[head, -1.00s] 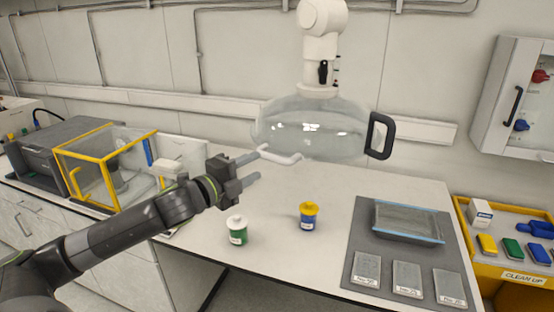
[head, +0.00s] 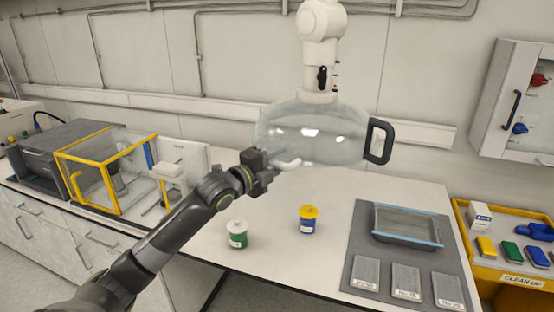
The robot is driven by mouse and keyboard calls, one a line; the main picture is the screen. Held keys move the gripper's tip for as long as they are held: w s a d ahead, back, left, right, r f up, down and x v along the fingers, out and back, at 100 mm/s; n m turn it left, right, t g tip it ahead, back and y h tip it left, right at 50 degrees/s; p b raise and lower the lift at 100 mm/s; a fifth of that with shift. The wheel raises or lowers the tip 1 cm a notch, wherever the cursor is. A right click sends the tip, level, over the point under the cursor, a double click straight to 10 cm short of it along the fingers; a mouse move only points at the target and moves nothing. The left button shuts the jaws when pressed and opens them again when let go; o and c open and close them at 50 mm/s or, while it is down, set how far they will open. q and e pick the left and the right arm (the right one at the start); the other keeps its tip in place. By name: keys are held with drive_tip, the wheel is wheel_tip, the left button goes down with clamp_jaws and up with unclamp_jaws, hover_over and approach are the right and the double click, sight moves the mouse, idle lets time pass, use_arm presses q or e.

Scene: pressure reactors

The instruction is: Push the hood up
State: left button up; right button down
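The hood (head: 315,132) is a clear dome on the end of a white jointed arm (head: 320,50), hanging above the white bench. A black handle (head: 379,141) is on its right side. A pale handle (head: 288,163) is at its lower front left. My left gripper (head: 269,165) is at the left end of this pale handle, which it partly hides. The fingers are small and overlap the handle and the dome's lower edge, so I cannot tell whether they are open or shut on it. My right gripper is not in view.
A green-labelled jar (head: 237,234) and a blue jar with a yellow lid (head: 308,219) stand on the bench below. A grey mat (head: 362,225) holds a tray and several plates. A yellow-framed clear box (head: 108,170) stands left. A yellow clean-up bin (head: 510,272) is right.

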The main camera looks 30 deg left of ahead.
use_arm(q)
clamp_jaws()
idle(0.3)
drive_tip(key=shift+r, duration=0.1)
